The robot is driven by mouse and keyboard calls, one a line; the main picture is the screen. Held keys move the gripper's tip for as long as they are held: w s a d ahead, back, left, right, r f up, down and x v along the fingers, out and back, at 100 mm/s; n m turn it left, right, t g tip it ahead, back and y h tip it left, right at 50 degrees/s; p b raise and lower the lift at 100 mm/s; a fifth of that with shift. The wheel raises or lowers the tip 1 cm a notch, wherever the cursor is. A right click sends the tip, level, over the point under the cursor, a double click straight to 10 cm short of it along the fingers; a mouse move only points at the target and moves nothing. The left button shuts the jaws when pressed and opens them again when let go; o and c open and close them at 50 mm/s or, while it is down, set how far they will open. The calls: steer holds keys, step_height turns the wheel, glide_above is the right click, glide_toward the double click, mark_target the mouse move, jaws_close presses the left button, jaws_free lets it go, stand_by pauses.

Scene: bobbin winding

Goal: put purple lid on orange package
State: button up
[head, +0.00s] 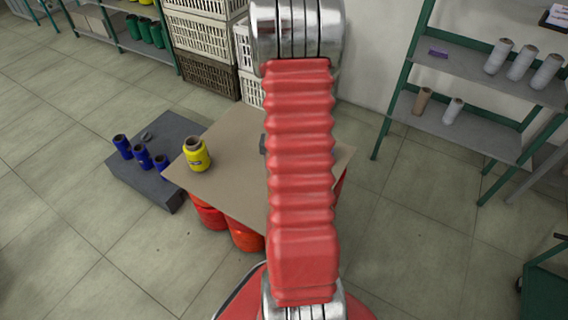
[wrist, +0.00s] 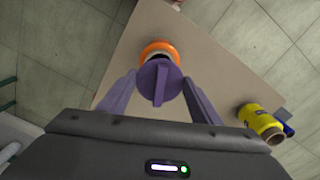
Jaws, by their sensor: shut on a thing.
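The purple lid (wrist: 158,90) is round with a raised bar across it. My gripper (wrist: 160,79) is shut on it, one purple finger at each side. The orange package (wrist: 157,48) stands on the tan tabletop (wrist: 215,55), just beyond the lid in the wrist view. The lid covers its near part, and a pale and dark strip shows between them. I cannot tell whether the lid touches the package. In the head view my red arm hides the lid, the package and most of my gripper.
A yellow spool (head: 196,154) stands at the tabletop's left edge; it also shows in the wrist view (wrist: 260,121). Several blue spools (head: 142,157) stand on a low dark grey platform (head: 160,185) to the left. Shelves (head: 460,70) stand at right, crates (head: 200,40) behind.

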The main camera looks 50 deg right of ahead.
step_height(320, 180, down, 2)
steer(key=shift+f, duration=0.2)
steer(key=shift+s+a, duration=0.1)
steer(key=shift+s, duration=0.05)
steer(key=shift+f, duration=0.75)
stand_by(0.4)
steer(key=shift+f, duration=0.35)
steer(key=shift+f, duration=0.35)
steer(key=shift+f, duration=0.35)
steer(key=shift+f, duration=0.25)
